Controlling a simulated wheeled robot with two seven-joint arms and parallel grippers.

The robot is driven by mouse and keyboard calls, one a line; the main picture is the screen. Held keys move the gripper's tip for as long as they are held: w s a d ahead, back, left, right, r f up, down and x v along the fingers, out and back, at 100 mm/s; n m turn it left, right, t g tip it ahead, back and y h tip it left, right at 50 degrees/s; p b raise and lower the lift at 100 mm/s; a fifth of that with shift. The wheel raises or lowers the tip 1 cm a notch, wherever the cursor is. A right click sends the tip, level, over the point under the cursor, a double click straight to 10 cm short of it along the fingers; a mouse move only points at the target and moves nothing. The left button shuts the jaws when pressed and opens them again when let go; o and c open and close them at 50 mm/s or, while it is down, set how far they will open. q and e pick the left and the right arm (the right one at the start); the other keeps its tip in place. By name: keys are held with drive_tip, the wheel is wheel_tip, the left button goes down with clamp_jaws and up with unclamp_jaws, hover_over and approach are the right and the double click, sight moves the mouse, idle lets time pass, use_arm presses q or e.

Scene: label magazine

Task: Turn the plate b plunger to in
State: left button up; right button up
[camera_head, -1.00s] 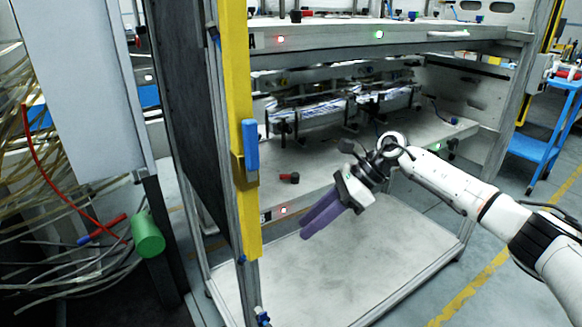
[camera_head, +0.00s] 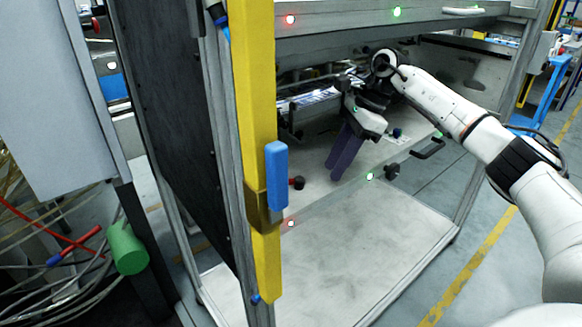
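Plate B (camera_head: 318,192) is the lower shelf of the frame; its letter label cannot be read now. A small knob with a red end and a dark end (camera_head: 297,183) stands near its left front, and a blue knob (camera_head: 398,132) stands farther right. A dark fitting (camera_head: 392,171) sits at the front edge. I cannot tell which of these is the plunger or its state. My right gripper (camera_head: 335,172), with purple fingers, points down over plate B, right of the red-ended knob and apart from it. Its fingers look close together, but the gap is unclear. My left gripper is out of view.
A yellow post (camera_head: 258,100) with a blue handle (camera_head: 276,175) stands left of the shelf opening. The upper shelf (camera_head: 340,40) overhangs my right gripper. A black handle (camera_head: 430,148) sticks out at the right. The bottom panel (camera_head: 330,260) is clear.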

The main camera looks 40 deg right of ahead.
sight(295, 179)
drive_tip(key=w+a, duration=0.1)
drive_tip(key=a, duration=0.2)
drive_tip(key=w+a, duration=0.1)
drive_tip(key=a, duration=0.1)
drive_tip(key=w+a, duration=0.2)
drive_tip(key=a, duration=0.1)
drive_tip(key=shift+a, duration=0.35)
drive_tip(key=shift+w+a+f, duration=0.1)
drive_tip(key=shift+f, duration=0.5)
clamp_jaws()
